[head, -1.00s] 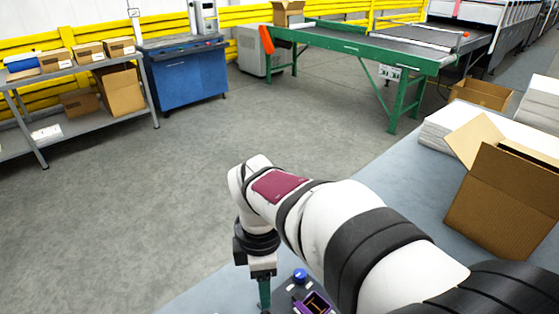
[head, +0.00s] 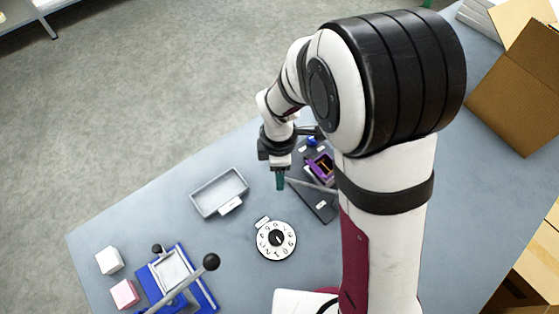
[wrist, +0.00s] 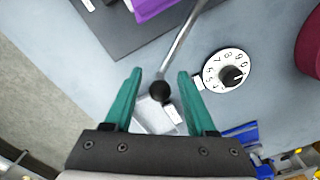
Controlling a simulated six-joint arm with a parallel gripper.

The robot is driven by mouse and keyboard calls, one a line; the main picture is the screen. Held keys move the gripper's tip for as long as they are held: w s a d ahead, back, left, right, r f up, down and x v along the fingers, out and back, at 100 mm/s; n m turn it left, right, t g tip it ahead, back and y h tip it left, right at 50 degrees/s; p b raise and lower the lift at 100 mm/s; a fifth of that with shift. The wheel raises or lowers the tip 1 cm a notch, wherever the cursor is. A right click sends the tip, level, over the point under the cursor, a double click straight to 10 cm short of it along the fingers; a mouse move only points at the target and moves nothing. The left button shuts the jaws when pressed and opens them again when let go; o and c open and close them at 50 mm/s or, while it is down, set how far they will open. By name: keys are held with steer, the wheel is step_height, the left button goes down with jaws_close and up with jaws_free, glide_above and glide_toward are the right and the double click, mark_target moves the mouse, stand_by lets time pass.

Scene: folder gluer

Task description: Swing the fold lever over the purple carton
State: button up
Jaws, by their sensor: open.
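The purple carton (head: 320,168) stands open-topped on a dark base plate (head: 322,208), right of my gripper in the head view. Its purple side shows at the top of the wrist view (wrist: 152,8). The fold lever is a thin grey rod (head: 312,186) beside the carton; its rod (wrist: 182,42) ends in a black ball knob (wrist: 160,91). My gripper (head: 280,184) points down at the knob end. In the wrist view the knob appears between the two teal fingers (wrist: 156,82), with gaps on both sides. Contact is not visible.
A blue knob (head: 312,142) stands behind the carton. A grey tray (head: 196,198), a white dial (head: 262,244), a blue press with a ball-ended lever (head: 208,290), and pink (head: 124,294) and white (head: 109,260) cubes sit on the table. A cardboard box (head: 515,90) is at right.

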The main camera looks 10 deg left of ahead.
steer(key=shift+c, duration=0.2)
jaws_close()
stand_by(1.2)
